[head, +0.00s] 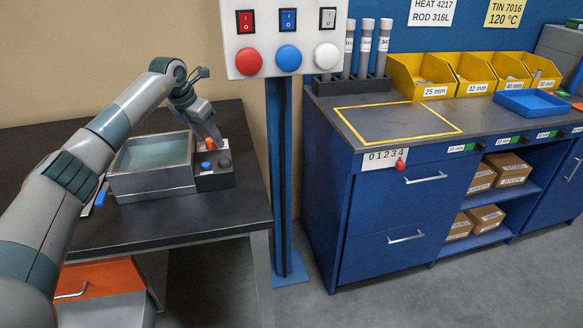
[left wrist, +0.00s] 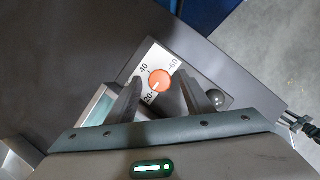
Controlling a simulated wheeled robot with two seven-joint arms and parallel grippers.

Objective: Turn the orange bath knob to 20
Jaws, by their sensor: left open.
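The orange bath knob (left wrist: 159,81) sits on a pale plate (left wrist: 152,61) marked 20, 40 and 60 in the left wrist view. A short white mark on the knob points down-left, towards the 20; its exact reading is hard to tell. In the head view the knob (head: 210,145) is partly hidden by my left gripper (head: 213,139). My left gripper is open, with one finger on either side of the knob in the wrist view; I see a gap on both sides. The metal bath (head: 150,184) holds pale liquid. My right gripper is not in view.
The knob's dark control box (head: 215,182) also carries a blue knob (head: 207,165) and a dark knob (head: 224,163). A blue post (head: 281,180) with a button panel (head: 285,14) stands right of the dark table (head: 190,218). The table front is mostly clear.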

